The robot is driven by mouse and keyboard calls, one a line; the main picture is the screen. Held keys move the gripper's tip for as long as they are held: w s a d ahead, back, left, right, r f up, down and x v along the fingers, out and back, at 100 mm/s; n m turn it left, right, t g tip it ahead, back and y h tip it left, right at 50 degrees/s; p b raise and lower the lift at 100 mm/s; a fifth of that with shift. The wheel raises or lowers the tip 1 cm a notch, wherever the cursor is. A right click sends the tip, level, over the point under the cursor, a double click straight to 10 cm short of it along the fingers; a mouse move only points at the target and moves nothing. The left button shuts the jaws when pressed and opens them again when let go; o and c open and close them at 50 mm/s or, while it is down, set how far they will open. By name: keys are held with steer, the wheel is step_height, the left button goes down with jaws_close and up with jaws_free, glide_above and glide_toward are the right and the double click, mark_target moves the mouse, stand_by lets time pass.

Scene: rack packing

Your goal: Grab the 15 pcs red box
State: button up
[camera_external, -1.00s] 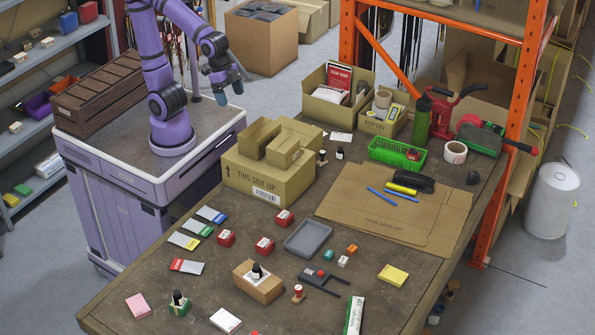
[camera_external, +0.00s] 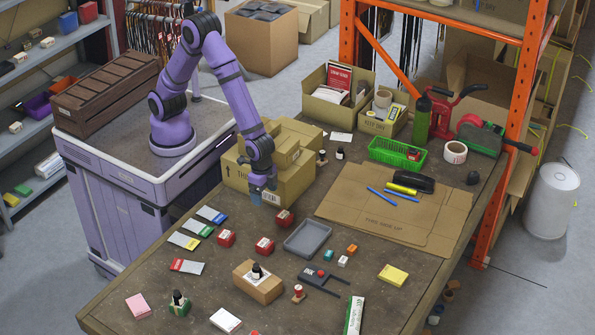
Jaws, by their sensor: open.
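Three small red boxes with pale labels stand on the table: one (camera_external: 284,219) at the back, one (camera_external: 226,238) at the left and one (camera_external: 264,246) in the middle. Their print is too small to read, so I cannot tell which is the 15 pcs box. My gripper (camera_external: 262,196) is open and empty, pointing down in front of the large carton. It is above and to the left of the back red box, apart from it.
The large cardboard carton (camera_external: 293,190) stands just behind my gripper. A grey tray (camera_external: 308,238) lies right of the red boxes. Coloured cards (camera_external: 198,228) lie at the left. A brown box (camera_external: 257,284) with a small bottle on it stands in front.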

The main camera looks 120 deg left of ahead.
glide_above(264, 243)
step_height(264, 243, down, 11)
steer(key=shift+g, duration=0.4)
step_height(264, 243, down, 10)
steer(key=shift+a+f, duration=0.1)
steer(key=shift+f, duration=0.15)
steer(key=c, duration=1.1)
